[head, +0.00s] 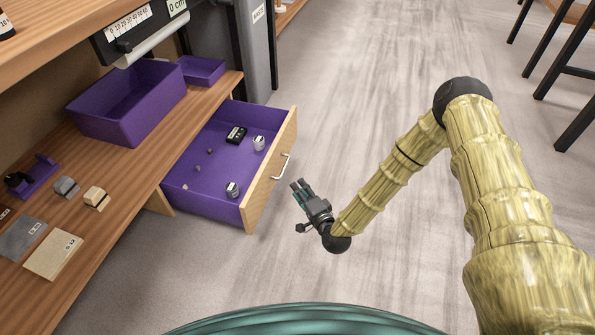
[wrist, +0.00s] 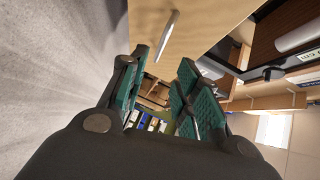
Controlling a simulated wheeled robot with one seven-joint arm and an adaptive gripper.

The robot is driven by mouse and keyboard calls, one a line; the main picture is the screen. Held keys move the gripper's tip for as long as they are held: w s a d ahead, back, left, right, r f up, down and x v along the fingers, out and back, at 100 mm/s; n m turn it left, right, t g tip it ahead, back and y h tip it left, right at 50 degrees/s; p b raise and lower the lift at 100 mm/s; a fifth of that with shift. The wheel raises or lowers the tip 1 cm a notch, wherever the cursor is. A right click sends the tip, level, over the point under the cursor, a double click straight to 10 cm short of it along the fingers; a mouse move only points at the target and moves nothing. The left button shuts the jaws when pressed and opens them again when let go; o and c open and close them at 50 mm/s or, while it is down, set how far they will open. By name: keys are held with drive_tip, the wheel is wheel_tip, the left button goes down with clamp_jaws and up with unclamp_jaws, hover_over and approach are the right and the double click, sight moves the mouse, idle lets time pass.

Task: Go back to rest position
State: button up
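My gripper (head: 300,188) hangs over the floor at the end of my tan, banded arm, to the right of the open drawer. In the wrist view my gripper (wrist: 160,95) shows two teal-padded fingers set apart with nothing held between them. The purple-lined drawer (head: 215,165) is pulled out from the wooden bench, and its wooden front with a metal handle (head: 281,166) faces my gripper. The drawer front (wrist: 185,30) and handle (wrist: 167,35) also show beyond the fingers in the wrist view.
The drawer holds a black block (head: 236,134), small white-grey items (head: 232,188) and small pebbles. The bench carries a purple bin (head: 130,105), a purple tray (head: 203,70) and several small blocks. Black stool legs (head: 575,125) stand at right. Floor between is clear.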

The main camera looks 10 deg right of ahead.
drive_tip(key=s+f+n+g+h+p, duration=0.1)
drive_tip(key=s+f+n+g, duration=0.25)
drive_tip(key=s, duration=0.55)
drive_tip(key=s+f+n+g+p, duration=0.25)
drive_tip(key=s+g, duration=0.25)
drive_tip(key=s, duration=0.5)
drive_tip(key=s+d+r+n+g+h+p, duration=0.1)
drive_tip(key=s+d+r+n+g+h, duration=0.1)
drive_tip(key=s+d, duration=0.35)
drive_tip(key=s+d+r+n+g+h, duration=0.1)
drive_tip(key=s+d+r+n+g, duration=0.15)
drive_tip(key=s, duration=0.65)
drive_tip(key=s+d+r+n+g+h+p, duration=0.1)
drive_tip(key=s+d+r+n+g+h, duration=0.1)
drive_tip(key=s+d, duration=0.45)
wheel_tip(320, 180, up, 36)
drive_tip(key=a+p, duration=0.1)
drive_tip(key=p, duration=3.6)
drive_tip(key=shift+s+a+r, duration=0.2)
drive_tip(key=shift+s+a, duration=0.05)
drive_tip(key=shift+s, duration=0.15)
drive_tip(key=shift+o, duration=0.4)
drive_tip(key=shift+m, duration=0.25)
